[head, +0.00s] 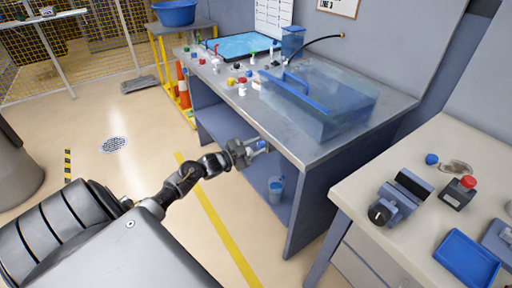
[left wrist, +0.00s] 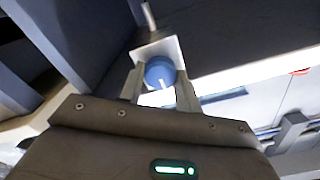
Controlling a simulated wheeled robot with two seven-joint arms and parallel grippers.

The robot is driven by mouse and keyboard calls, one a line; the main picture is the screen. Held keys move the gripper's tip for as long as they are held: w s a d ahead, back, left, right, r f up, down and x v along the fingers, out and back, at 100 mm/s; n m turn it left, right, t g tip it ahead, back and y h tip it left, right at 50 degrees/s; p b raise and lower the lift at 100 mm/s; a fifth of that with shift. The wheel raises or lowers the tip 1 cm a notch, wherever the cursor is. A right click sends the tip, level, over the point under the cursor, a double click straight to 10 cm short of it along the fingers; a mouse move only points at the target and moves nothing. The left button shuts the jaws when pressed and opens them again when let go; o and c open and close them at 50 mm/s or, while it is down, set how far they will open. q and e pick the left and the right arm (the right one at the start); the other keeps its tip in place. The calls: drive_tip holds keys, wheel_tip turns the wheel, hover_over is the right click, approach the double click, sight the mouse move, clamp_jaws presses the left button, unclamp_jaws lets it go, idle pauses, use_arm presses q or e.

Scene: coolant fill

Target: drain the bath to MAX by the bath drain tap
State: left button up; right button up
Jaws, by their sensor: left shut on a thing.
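The bath (head: 345,108) is a clear tank on the grey workbench, with bluish liquid in it and a blue bar across it. Its MAX mark and exact level are too small to read. The bath drain tap has a round blue knob (left wrist: 160,72) with a white line on it, below the bench front edge. My left gripper (head: 257,148) is shut on this knob, with one finger on each side in the left wrist view (left wrist: 160,88). A translucent bluish container (head: 276,187) stands on the lower shelf below the tap. My right gripper is not in view.
Small coloured bottles and caps (head: 232,82) and a blue tray (head: 243,46) share the workbench (head: 290,137). A pale side table (head: 410,232) with a vise (head: 397,200) stands at right. Open floor lies left of the bench.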

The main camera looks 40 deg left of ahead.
use_arm(q)
drive_tip(key=o, duration=1)
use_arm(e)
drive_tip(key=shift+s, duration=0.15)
use_arm(q)
drive_tip(key=b+v, duration=0.1)
drive_tip(key=v, duration=1)
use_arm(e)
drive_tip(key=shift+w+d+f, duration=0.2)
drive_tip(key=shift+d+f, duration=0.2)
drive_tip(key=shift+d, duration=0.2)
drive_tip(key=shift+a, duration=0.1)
